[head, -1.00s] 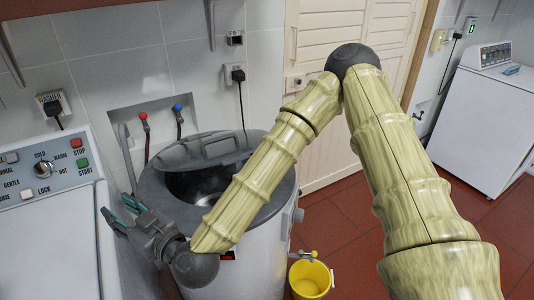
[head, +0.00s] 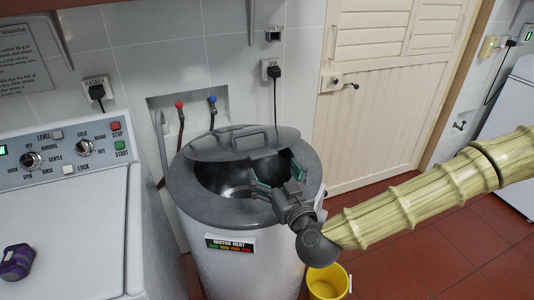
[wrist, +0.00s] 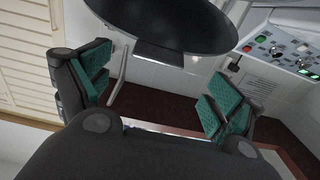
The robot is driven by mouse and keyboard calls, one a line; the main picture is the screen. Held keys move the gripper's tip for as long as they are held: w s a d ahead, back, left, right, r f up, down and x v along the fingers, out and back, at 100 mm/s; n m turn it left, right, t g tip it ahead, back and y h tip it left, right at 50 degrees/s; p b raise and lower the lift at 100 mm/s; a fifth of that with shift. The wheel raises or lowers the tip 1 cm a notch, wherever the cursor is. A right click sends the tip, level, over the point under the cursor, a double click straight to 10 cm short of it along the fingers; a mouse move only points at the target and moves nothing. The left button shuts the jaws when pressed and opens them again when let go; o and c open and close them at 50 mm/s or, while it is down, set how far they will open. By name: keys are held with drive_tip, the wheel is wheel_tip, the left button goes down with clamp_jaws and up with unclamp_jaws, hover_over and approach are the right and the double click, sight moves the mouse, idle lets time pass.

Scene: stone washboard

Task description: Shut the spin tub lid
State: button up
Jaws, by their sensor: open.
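The spin tub (head: 250,252) is a grey-white drum with a dark grey rim. Its grey lid (head: 210,147), with a raised handle (head: 251,139), is tilted up at the back, leaving the mouth open and the dark inside showing. My gripper (head: 277,174) is open and empty over the front right of the mouth, green finger pads spread towards the lid. It appears apart from the lid. In the wrist view, my gripper (wrist: 160,95) shows its two green-padded fingers wide apart, and a large dark disc, apparently the lid (wrist: 185,22), lies beyond them.
The washer (head: 65,235) stands close on the left with a purple object (head: 17,262) on top. A yellow bucket (head: 327,283) is on the red floor by the tub's right front. Red and blue taps (head: 180,105) are on the wall behind. Floor at right is clear.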

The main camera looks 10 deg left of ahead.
sight(263, 154)
drive_tip(key=p+x, duration=0.2)
drive_tip(key=x, duration=0.6)
